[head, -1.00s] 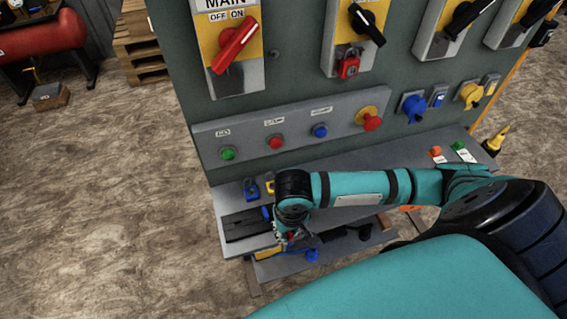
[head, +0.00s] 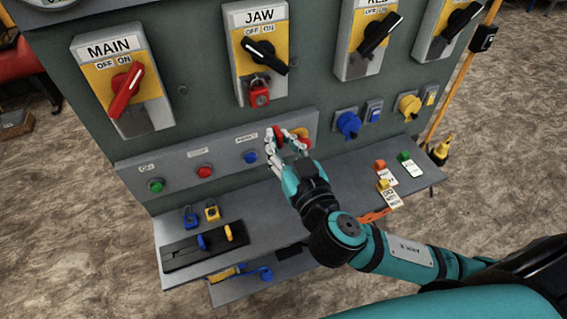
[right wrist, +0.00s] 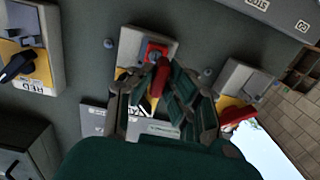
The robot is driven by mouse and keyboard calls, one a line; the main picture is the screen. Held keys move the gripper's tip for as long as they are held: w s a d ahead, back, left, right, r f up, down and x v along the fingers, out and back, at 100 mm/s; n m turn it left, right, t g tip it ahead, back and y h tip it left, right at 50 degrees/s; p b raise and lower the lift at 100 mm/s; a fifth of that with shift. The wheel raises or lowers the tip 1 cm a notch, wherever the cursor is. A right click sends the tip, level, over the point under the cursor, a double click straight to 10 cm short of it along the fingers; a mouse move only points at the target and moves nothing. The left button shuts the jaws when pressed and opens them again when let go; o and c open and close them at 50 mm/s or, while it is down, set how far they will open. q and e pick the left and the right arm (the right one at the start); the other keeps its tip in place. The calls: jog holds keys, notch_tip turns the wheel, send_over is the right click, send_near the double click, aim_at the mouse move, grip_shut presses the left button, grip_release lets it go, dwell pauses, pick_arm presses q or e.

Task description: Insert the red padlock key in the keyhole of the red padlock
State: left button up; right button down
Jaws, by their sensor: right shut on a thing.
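The red padlock (head: 259,96) hangs closed from the JAW switch (head: 262,55) on the panel; its keyhole is too small to make out. In the right wrist view the red padlock (right wrist: 156,51) shows just beyond my fingertips. My right gripper (head: 284,139) is shut on the red padlock key (head: 278,139), below and slightly right of the padlock and in front of the button strip. In the right wrist view the red key (right wrist: 160,78) stands between the fingers, pointing toward the padlock and apart from it as far as I can tell. My left gripper is not in view.
The button strip (head: 175,174) and the red MAIN handle (head: 125,92) are close by. On the shelf (head: 285,205) below are a blue padlock (head: 190,217), a yellow padlock (head: 212,212), a dark tray (head: 180,259) with blue and yellow keys, and tags.

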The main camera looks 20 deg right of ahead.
aim_at(275, 127)
jog(key=shift+s+d+r, duration=0.15)
jog(key=shift+r, duration=0.4)
jog(key=shift+f, duration=0.1)
jog(key=shift+w, duration=2.9)
jog(key=shift+w, duration=0.2)
